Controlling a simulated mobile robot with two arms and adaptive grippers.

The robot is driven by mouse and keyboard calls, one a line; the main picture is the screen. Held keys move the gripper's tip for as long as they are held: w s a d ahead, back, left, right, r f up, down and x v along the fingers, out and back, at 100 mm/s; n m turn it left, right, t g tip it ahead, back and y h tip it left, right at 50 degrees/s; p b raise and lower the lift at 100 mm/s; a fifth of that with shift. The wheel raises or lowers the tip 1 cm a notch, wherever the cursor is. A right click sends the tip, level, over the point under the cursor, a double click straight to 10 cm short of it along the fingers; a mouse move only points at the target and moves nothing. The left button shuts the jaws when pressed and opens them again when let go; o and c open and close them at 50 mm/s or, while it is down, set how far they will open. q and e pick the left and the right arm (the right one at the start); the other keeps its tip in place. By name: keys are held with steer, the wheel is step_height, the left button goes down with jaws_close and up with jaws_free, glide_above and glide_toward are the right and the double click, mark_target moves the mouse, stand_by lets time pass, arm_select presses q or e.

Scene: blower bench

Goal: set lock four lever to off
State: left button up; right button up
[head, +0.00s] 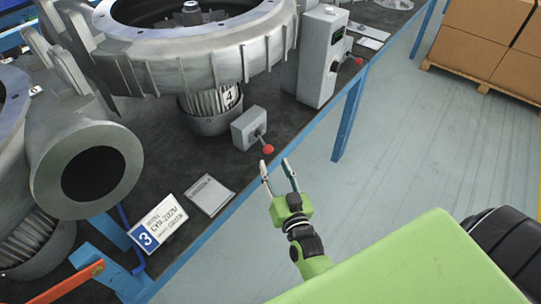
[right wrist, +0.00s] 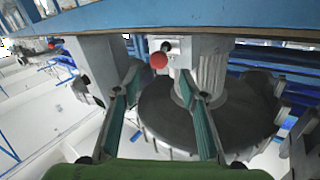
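The lock four lever is a small grey box (head: 249,128) at the bench's front edge, below the blower marked 4 (head: 229,97). A short dark shaft sticks out of the box and ends in a red knob (head: 268,149). My right gripper (head: 276,165) is open and empty, its fingertips just in front of the knob and apparently apart from it. In the right wrist view the red knob (right wrist: 158,60) shows ahead, between and beyond the spread fingertips of my right gripper (right wrist: 160,84). My left gripper is not in view.
A grey control box (head: 322,58) with another red knob (head: 356,61) stands farther along the bench. A number 3 sign (head: 158,222) and a pale placard (head: 208,194) lie nearer. An orange bar (head: 72,282) is at lower left.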

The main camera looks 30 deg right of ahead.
steer(key=s, duration=0.4)
steer(key=shift+a, duration=0.4)
steer(key=s+a+f+n+g+y, duration=0.1)
steer(key=s+a+f+g, duration=0.3)
steer(key=f, duration=0.7)
steer(key=s+a+f+n+g+y, duration=0.15)
steer(key=s+f, duration=0.35)
steer(key=f, duration=0.5)
steer(key=s+a+f+n+g+y, duration=0.25)
steer(key=s+f, duration=0.25)
steer(key=f, duration=0.6)
steer(key=s+d+f+g, duration=0.2)
steer(key=s+f+g, duration=0.1)
steer(key=s, duration=0.5)
steer(key=s+d+f+n+g+h, duration=0.1)
steer(key=s+d+f+g, duration=0.2)
steer(key=s+f, duration=0.3)
steer(key=s+d+f+g, duration=0.2)
steer(key=s+f, duration=0.3)
steer(key=s, duration=0.7)
steer(key=shift+d+n+g+h, duration=0.2)
steer(key=shift+n+g+h, duration=0.1)
steer(key=shift+g+h, duration=0.1)
